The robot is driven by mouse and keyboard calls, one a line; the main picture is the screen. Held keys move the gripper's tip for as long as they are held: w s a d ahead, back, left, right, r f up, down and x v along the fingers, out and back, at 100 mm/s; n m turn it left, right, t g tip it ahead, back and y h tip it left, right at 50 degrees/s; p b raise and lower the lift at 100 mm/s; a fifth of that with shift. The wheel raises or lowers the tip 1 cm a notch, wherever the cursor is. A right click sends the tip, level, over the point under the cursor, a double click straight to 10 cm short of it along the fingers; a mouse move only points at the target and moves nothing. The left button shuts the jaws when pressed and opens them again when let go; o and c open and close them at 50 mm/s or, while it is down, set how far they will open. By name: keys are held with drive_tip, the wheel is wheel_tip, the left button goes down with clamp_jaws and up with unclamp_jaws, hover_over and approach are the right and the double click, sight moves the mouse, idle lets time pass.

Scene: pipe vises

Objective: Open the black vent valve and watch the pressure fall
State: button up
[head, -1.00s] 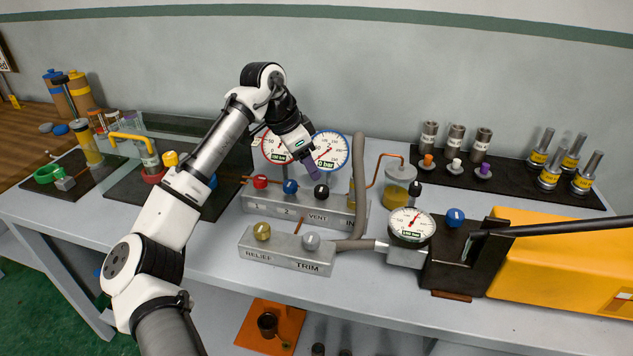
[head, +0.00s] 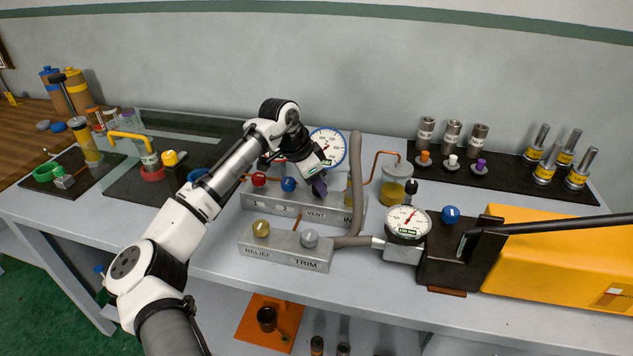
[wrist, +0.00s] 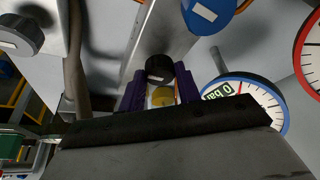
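The black vent valve knob (wrist: 160,69) shows in the wrist view, between or just beyond my gripper's purple fingertips; contact is unclear. My gripper (wrist: 160,88) has its fingers apart. In the head view my gripper (head: 319,186) is low over the valve block (head: 284,208) at the VENT label and hides the black knob. A blue-rimmed gauge (head: 327,143) stands behind it, also partly seen in the wrist view (wrist: 252,92). A red-rimmed gauge (wrist: 308,60) shows at the wrist view's right edge. A third gauge (head: 408,221) sits by the pump. I cannot read the needles surely.
Red (head: 259,179) and blue (head: 288,184) knobs stand left of my gripper on the same block. The RELIEF/TRIM block (head: 285,248) is in front. A grey hose (head: 356,185) and a fluid jar (head: 394,186) are close on the right.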

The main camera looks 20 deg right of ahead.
drive_tip(key=c, duration=0.5)
drive_tip(key=shift+o, duration=0.2)
drive_tip(key=shift+n, duration=0.3)
drive_tip(key=n, duration=0.2)
drive_tip(key=n+t+p, duration=0.1)
drive_tip(key=n, duration=0.1)
drive_tip(key=n+t+p, duration=0.1)
drive_tip(key=n, duration=0.1)
drive_tip(key=shift+s+d+r+y, duration=0.15)
drive_tip(key=shift+s+y, duration=0.1)
drive_tip(key=shift+y, duration=0.15)
drive_tip(key=n+p, duration=0.1)
drive_tip(key=n, duration=0.1)
drive_tip(key=n+t+y+p, duration=0.1)
drive_tip(key=n, duration=0.1)
drive_tip(key=shift+s+d+n, duration=0.1)
drive_tip(key=shift+d+n, duration=0.05)
drive_tip(key=shift+n, duration=0.15)
drive_tip(key=shift+n+t+y+p, duration=0.5)
drive_tip(key=shift+n+y+p, duration=0.7)
drive_tip(key=shift+n, duration=1.1)
drive_tip(key=o, duration=1)
